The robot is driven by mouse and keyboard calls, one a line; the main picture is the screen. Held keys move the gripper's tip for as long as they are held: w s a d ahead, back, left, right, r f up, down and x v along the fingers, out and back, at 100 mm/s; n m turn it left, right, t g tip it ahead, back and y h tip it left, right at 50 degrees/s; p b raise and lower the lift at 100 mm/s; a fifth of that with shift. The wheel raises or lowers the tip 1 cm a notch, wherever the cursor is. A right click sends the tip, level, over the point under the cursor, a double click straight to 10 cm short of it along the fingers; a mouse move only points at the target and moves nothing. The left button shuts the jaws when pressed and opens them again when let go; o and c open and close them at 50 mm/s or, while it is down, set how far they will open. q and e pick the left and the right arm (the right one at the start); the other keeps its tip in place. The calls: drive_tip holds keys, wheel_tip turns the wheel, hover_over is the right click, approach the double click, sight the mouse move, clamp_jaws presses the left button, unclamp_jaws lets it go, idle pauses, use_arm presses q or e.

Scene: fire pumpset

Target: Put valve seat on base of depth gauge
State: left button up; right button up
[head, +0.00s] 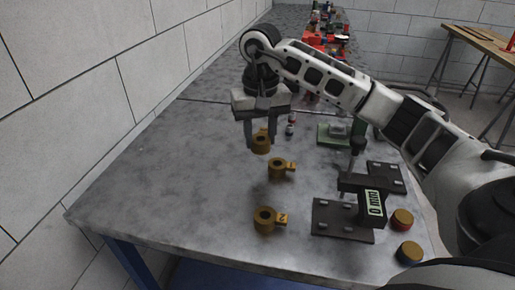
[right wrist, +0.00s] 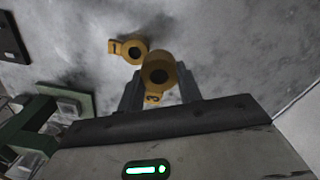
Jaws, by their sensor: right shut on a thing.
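My right gripper (head: 262,140) points down and is shut on a brass ring-shaped valve seat (head: 261,145). In the right wrist view, this valve seat (right wrist: 160,72) sits between the two fingers and its tab reads 3. I cannot tell whether it touches the table. A second valve seat, marked 1 (head: 276,170), lies just in front, and a third, marked 2 (head: 265,219), lies nearer still. The depth gauge (head: 372,203) has a "0 mm" display and stands over a dark base plate (head: 327,222) to the right. My left gripper is out of view.
Another dark plate (head: 389,178) lies behind the gauge. A green fixture (head: 328,134) stands right of my gripper. Two short coloured cylinders (head: 401,219) stand near the right table edge. Small red-and-white parts (head: 291,124) are close beside the gripper. The table's left side is clear.

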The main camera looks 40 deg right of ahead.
drive_tip(key=w+f, duration=0.1)
drive_tip(key=w+d+f, duration=0.1)
drive_tip(key=w+f, duration=0.1)
drive_tip(key=f, duration=0.1)
drive_tip(key=shift+d, duration=0.3)
drive_tip(key=shift+f+p, duration=0.35)
drive_tip(key=shift+f, duration=1.15)
